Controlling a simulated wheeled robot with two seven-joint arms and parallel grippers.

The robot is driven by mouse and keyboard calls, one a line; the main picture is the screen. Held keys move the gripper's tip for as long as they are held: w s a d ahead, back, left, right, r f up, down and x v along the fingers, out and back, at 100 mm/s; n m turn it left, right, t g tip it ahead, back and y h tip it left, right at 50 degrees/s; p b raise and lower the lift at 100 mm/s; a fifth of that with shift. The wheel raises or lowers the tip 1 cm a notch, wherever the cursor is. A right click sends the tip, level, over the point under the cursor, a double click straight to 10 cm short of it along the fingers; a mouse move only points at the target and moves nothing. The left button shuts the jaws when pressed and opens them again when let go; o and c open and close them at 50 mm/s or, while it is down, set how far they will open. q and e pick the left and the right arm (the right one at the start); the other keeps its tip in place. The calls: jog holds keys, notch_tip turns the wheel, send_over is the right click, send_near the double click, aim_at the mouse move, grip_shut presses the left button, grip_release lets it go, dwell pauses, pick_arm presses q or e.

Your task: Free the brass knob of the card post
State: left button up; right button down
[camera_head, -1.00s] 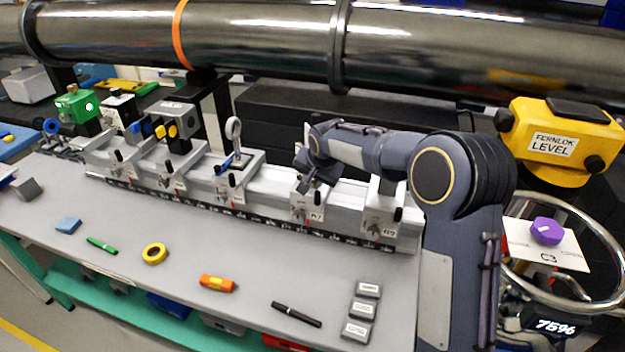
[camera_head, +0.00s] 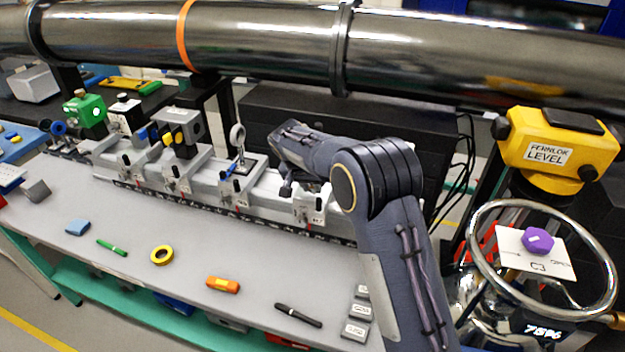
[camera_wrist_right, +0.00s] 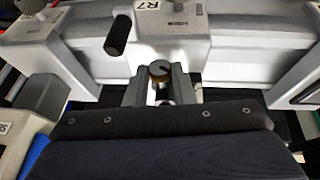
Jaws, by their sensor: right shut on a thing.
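The brass knob (camera_wrist_right: 159,70) shows in the right wrist view, a small round slotted head between the two fingertips of my right gripper (camera_wrist_right: 159,82). That gripper is shut on it. In the head view, my right gripper (camera_head: 289,188) is low at the rail, just left of the R7 carrier (camera_head: 309,207); the knob is hidden there. The R7 carrier (camera_wrist_right: 178,35) with its black lever also shows in the wrist view. I cannot tell which part is the card post itself. My left gripper is not in view.
A ring-topped post (camera_head: 237,140) stands left of my gripper on the rail. A large dark pipe (camera_head: 270,45) crosses above. A pen (camera_head: 298,315), orange block (camera_head: 223,284) and yellow ring (camera_head: 162,255) lie on the bench. A yellow level (camera_head: 545,150) and handwheel (camera_head: 478,250) are at right.

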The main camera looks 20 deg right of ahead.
jog(key=shift+w+a+g+h+p, duration=0.2)
jog(key=shift+g+h+p, duration=0.35)
jog(key=shift+h, duration=0.25)
jog(key=shift+s, duration=0.1)
jog(key=c, duration=1.5)
grip_release()
jog(key=shift+a+r, duration=0.2)
jog(key=shift+r, duration=0.15)
jog(key=b+v, duration=0.1)
jog(key=v, duration=0.6)
jog(key=shift+b, duration=0.35)
jog(key=shift+s, duration=0.1)
